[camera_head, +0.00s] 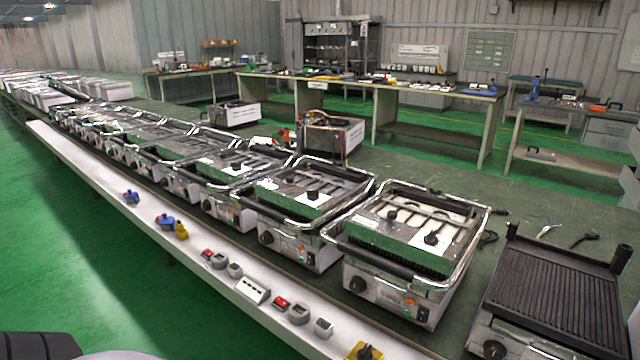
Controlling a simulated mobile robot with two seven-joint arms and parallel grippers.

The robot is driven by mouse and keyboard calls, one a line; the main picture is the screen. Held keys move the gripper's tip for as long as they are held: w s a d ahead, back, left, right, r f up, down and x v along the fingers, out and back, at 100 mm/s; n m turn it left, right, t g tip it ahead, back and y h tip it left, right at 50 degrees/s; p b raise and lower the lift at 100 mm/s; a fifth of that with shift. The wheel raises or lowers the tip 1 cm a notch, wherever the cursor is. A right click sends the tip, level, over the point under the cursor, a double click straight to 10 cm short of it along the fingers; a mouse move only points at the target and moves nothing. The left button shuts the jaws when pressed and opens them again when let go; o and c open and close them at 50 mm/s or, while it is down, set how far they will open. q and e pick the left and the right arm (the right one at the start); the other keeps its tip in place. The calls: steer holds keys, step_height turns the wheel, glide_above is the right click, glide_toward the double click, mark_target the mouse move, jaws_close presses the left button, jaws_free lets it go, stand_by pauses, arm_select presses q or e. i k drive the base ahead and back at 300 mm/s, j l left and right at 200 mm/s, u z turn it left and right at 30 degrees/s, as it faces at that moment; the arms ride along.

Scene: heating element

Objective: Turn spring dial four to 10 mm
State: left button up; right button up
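A row of contact grills stands on the long bench. The nearest complete grill (385,244) has a chrome frame, a green front strip and black knobs on top, one of them a top knob (432,238). Its front panel has a black dial (357,285) and an orange switch (410,301). The second grill (296,204) looks alike, with its own front dial (266,238). No label or mm scale is readable, so I cannot tell which is spring dial four. Neither of my grippers is in view.
A white ledge (150,203) along the bench front carries small controls, including a yellow box (364,351) and a grey switch box (252,290). An open ribbed grill (555,290) stands at right. Worktables (390,88) stand behind. Green floor (70,260) at left is clear.

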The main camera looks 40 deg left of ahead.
mark_target(313, 195)
steer(key=j+z, duration=0.25)
steer(key=j, duration=1.3)
steer(key=i, duration=0.1)
